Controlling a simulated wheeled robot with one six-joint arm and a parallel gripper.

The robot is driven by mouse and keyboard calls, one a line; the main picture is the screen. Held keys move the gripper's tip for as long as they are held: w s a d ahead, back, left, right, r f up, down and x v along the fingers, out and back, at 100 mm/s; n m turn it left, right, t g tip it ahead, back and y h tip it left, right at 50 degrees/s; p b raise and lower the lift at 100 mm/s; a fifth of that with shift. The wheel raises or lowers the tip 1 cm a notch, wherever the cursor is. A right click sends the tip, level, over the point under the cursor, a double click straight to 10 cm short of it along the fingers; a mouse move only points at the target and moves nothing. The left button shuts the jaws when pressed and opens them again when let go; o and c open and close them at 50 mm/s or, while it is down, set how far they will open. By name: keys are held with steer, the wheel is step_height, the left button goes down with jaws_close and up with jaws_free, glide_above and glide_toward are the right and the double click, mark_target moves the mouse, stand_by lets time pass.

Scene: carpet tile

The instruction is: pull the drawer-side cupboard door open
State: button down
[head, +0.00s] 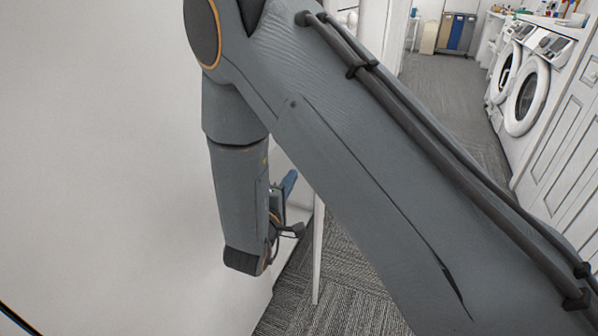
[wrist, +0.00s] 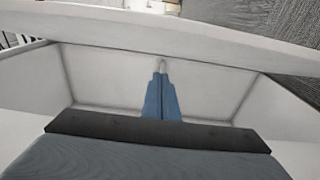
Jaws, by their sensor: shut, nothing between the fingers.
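In the wrist view my gripper (wrist: 160,74) has its blue fingers together and empty. They point into a white recessed space with pale inner walls (wrist: 100,75), and a white rim (wrist: 200,28) crosses beyond it. I cannot tell whether this is an open drawer or the inside of the cupboard. A small pale spot lies just beyond the fingertips, too small to identify. In the head view a blue finger of my gripper (head: 289,183) shows past my arm. Close by stands a thin white upright edge (head: 318,250), possibly the cupboard door seen edge-on. My arm hides most of this area.
A large plain white surface (head: 100,170) fills the left of the head view. Grey carpet (head: 345,285) lies below and runs back along a clear aisle. White front-loading machines (head: 527,97) and a white panelled door (head: 570,145) line the right side.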

steer(key=w+d, duration=0.5)
steer(key=w, duration=0.3)
steer(key=shift+d, duration=0.2)
steer(key=shift+d, duration=0.15)
